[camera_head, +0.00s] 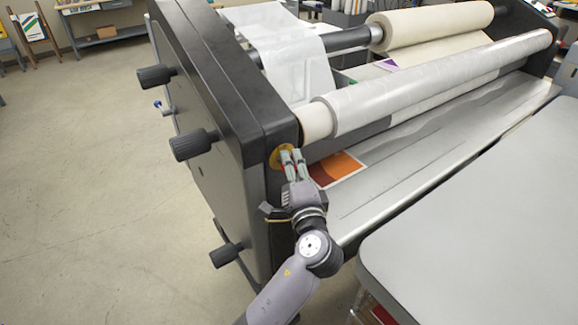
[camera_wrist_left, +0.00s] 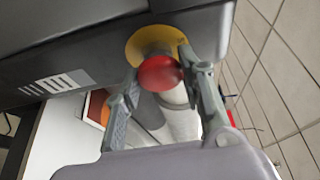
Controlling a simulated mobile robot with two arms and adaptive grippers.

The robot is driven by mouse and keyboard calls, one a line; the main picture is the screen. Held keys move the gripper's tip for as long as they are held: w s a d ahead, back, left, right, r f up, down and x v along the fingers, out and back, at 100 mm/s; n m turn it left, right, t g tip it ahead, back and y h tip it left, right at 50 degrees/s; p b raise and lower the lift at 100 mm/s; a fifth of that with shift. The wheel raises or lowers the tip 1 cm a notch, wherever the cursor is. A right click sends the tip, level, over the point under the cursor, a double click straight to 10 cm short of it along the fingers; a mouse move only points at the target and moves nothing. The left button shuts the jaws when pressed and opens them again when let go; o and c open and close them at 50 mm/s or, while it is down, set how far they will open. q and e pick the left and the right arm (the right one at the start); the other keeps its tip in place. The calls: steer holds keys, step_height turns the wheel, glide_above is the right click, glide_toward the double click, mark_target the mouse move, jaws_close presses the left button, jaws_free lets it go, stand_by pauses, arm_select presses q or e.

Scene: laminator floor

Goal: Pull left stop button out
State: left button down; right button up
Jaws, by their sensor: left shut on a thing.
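The left stop button (camera_wrist_left: 160,74) is a round red knob on a yellow disc (camera_wrist_left: 143,42), set in the dark end housing of the laminator. In the head view the yellow disc (camera_head: 276,158) shows on the front edge of that housing, while the red knob is hidden by the fingers. My left gripper (camera_head: 291,158) is at the button, and in the left wrist view its fingers (camera_wrist_left: 164,78) stand on both sides of the red knob, shut on it. My right gripper is not in view.
The laminator's black side housing (camera_head: 215,90) with several dark knobs stands left of the button. A white roller (camera_head: 440,78) runs to the right. An orange print (camera_head: 336,168) lies just right of my gripper. A grey table (camera_head: 480,220) fills the lower right. Open floor lies left.

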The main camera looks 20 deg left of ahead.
arm_select(q)
steer(key=c, duration=1.5)
jaws_free()
steer(key=shift+d+f, duration=0.1)
steer(key=o, duration=0.4)
steer(key=shift+s+d, duration=0.15)
steer(key=shift+o, duration=0.3)
steer(key=v, duration=1.1)
steer(key=shift+s+d, duration=0.2)
steer(key=shift+s, duration=0.15)
